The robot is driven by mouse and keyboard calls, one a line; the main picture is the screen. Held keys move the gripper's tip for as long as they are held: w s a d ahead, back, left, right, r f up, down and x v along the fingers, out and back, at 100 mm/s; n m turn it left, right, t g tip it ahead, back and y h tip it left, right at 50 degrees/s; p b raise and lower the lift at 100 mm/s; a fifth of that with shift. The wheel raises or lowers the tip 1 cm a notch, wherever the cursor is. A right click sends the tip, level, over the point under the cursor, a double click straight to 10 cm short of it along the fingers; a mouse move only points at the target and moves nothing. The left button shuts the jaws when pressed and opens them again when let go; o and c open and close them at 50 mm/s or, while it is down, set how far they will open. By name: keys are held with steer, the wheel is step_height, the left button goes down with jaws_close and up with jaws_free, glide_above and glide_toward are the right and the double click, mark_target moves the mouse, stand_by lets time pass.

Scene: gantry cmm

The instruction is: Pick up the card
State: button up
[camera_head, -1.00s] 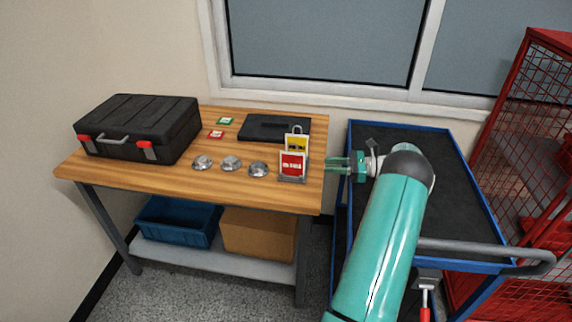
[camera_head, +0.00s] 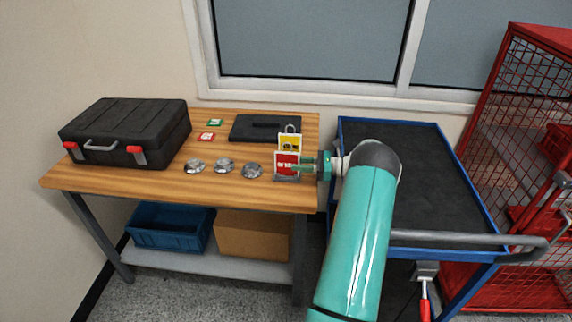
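A red card (camera_head: 286,163) with white lettering stands upright in a small grey stand (camera_head: 286,178) near the right end of the wooden table. A yellow tag (camera_head: 290,141) with a grey loop on top stands just behind it. Two small cards lie flat farther back on the table, one green (camera_head: 215,122) and one red (camera_head: 206,136). My gripper (camera_head: 304,163) comes in from the right, its green fingers at the red card's right edge and overlapping it in the picture. I cannot tell whether the fingers are open or closed on the card.
Several silver domed pieces (camera_head: 224,165) sit left of the stand. A flat black item (camera_head: 265,128) lies behind, and a black case (camera_head: 125,132) fills the table's left end. A blue-edged cart (camera_head: 415,185) stands to the right, below my arm. The wooden tabletop's (camera_head: 165,182) front strip is clear.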

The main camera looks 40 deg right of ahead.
mark_target(285, 176)
steer(key=x, duration=0.5)
steer(key=shift+w+f, duration=0.15)
jaws_close()
